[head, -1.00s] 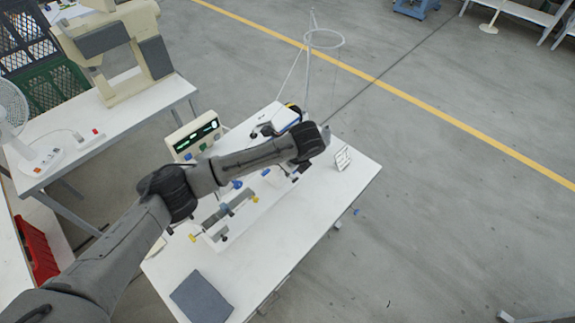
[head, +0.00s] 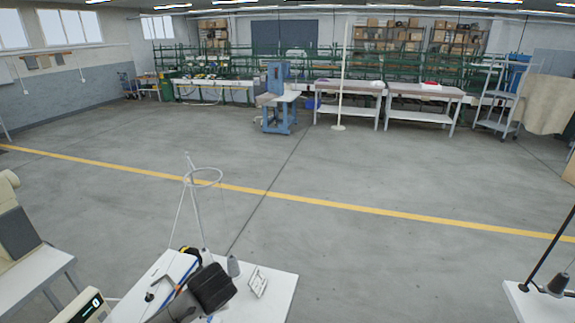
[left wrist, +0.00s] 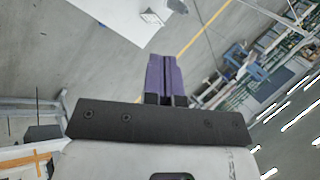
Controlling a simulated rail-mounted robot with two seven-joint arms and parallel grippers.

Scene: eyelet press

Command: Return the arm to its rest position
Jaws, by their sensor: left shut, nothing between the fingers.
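My left arm (head: 212,288) shows at the bottom of the head view, over the white work table (head: 262,305). Only a dark joint and a short stretch of grey link are in the picture. Its gripper cannot be made out there. In the left wrist view my left gripper (left wrist: 164,72) has its two purple fingers shut together with nothing between them. Bare grey floor and a white table top (left wrist: 112,12) lie beyond the fingers. My right gripper is in neither view.
A thin stand with a ring (head: 203,178) rises behind the table. A small white frame (head: 258,282) stands at its right. Another white table (head: 535,302) with a dark pole is at the lower right. Open floor with a yellow line (head: 330,205) stretches to distant benches and racks.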

